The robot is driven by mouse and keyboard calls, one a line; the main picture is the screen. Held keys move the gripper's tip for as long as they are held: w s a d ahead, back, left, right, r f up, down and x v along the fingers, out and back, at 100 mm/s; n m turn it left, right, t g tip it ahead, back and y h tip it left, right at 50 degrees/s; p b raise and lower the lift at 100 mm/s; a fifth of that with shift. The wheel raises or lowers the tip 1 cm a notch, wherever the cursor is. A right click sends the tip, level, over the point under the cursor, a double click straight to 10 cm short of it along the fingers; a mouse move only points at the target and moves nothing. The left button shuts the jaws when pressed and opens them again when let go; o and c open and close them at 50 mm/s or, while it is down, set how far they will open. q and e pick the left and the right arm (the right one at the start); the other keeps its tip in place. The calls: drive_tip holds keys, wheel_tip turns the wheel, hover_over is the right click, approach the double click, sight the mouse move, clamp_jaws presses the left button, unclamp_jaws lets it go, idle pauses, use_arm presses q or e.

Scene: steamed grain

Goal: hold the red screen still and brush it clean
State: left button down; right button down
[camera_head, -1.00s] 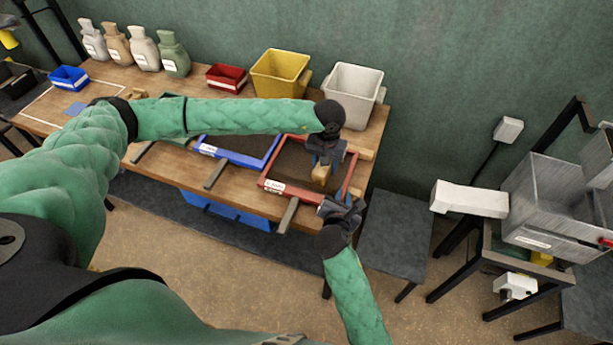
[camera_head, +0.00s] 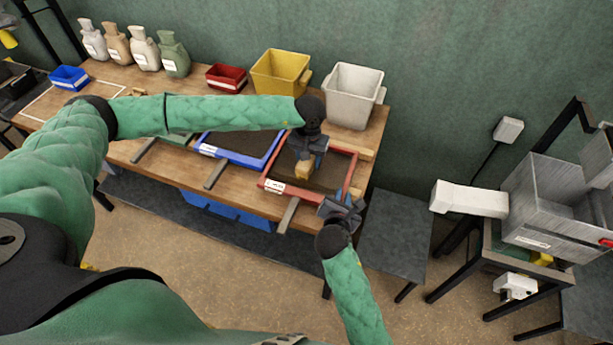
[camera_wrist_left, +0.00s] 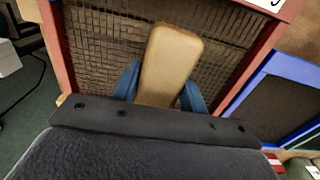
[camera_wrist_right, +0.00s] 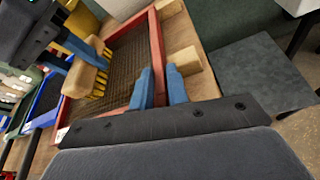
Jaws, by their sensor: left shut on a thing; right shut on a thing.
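The red screen (camera_head: 349,177) is a red-framed tray with dark mesh, lying on the right part of the wooden bench. My left gripper (camera_head: 304,164) is shut on a wooden brush (camera_wrist_left: 170,62) over the mesh. In the right wrist view the brush (camera_wrist_right: 86,76) has yellow bristles pointing down at the mesh; I cannot tell if they touch it. My right gripper (camera_head: 340,209) is shut on the frame at the screen's near right corner; its blue fingers (camera_wrist_right: 160,88) straddle the red edge in the right wrist view.
A blue-framed screen (camera_head: 240,158) lies left of the red one. A yellow bin (camera_head: 280,72) and a white bin (camera_head: 352,95) stand behind. A small red bin (camera_head: 227,78) is farther left. A grey table (camera_head: 392,232) stands right of the bench.

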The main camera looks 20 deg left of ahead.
sight(341, 167)
use_arm(q)
drive_tip(key=shift+w+a, duration=0.1)
drive_tip(key=shift+a, duration=4)
use_arm(e)
drive_tip(key=shift+s+f, duration=0.1)
drive_tip(key=shift+f, duration=0.2)
use_arm(q)
drive_tip(key=shift+w, duration=1.8)
drive_tip(key=shift+s+d+f, duration=0.15)
drive_tip(key=shift+d, duration=2.15)
drive_tip(key=shift+d+r, duration=0.15)
drive_tip(key=shift+d, duration=1.4)
drive_tip(key=shift+d+r, duration=0.1)
drive_tip(key=shift+d, duration=1.45)
drive_tip(key=shift+s+d+f, duration=0.1)
drive_tip(key=shift+d+f, duration=0.05)
drive_tip(key=shift+d, duration=1.6)
drive_tip(key=shift+s+d+f, duration=0.1)
drive_tip(key=shift+d+f, duration=0.05)
drive_tip(key=shift+d, duration=1.55)
drive_tip(key=shift+w+r, duration=0.1)
drive_tip(key=shift+r, duration=2.5)
